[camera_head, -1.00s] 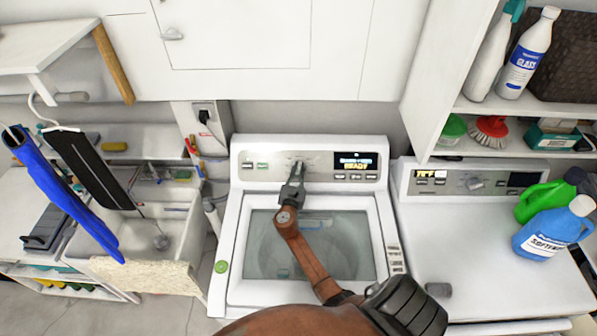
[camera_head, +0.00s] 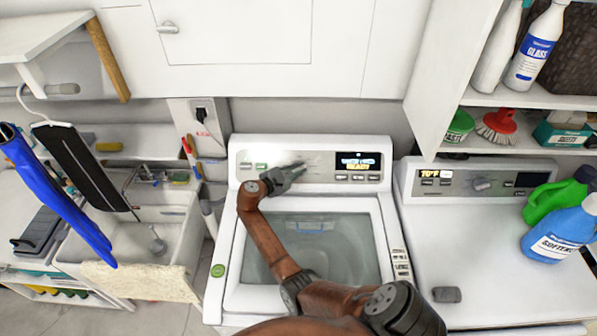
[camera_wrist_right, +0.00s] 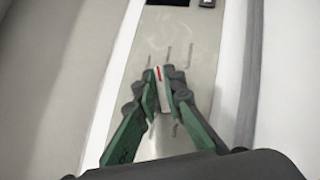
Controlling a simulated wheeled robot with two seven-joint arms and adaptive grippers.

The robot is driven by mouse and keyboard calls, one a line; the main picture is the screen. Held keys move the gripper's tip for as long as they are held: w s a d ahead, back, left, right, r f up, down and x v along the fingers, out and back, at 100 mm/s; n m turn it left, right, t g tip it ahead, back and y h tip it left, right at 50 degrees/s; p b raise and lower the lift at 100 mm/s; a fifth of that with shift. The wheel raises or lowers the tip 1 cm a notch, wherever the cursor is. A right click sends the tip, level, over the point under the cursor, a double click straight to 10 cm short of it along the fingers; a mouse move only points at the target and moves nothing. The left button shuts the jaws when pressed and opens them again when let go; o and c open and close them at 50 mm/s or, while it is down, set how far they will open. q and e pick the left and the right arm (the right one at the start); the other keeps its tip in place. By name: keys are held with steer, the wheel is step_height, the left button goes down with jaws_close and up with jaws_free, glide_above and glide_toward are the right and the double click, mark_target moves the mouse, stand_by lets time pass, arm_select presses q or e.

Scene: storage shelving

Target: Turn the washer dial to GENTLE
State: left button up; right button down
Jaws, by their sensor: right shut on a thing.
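The white washer (camera_head: 234,245) stands in the middle of the head view, with a grey control panel along its back. My right gripper (camera_head: 299,168) reaches this panel from the left front and is tilted. In the right wrist view, its two green-sided fingers (camera_wrist_right: 164,88) are shut on the dial (camera_wrist_right: 159,77), a narrow pale knob with a red mark, one finger on each side. In the head view the gripper largely hides the dial. The printed settings around it are too blurred to read. My left gripper is not in view.
The washer's lit display (camera_head: 358,162) is right of the dial, above several buttons. A dryer (camera_head: 470,240) stands at right with a green bottle (camera_head: 553,202) and a blue softener bottle (camera_head: 560,235) on it. A sink (camera_head: 130,240) is at left.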

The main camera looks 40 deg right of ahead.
steer(key=shift+m+g+y, duration=0.5)
steer(key=shift+m+g, duration=0.3)
steer(key=shift+m, duration=0.5)
steer(key=c, duration=2)
jaws_free()
steer(key=shift+a, duration=0.1)
steer(key=v, duration=1.2)
steer(key=shift+r, duration=0.1)
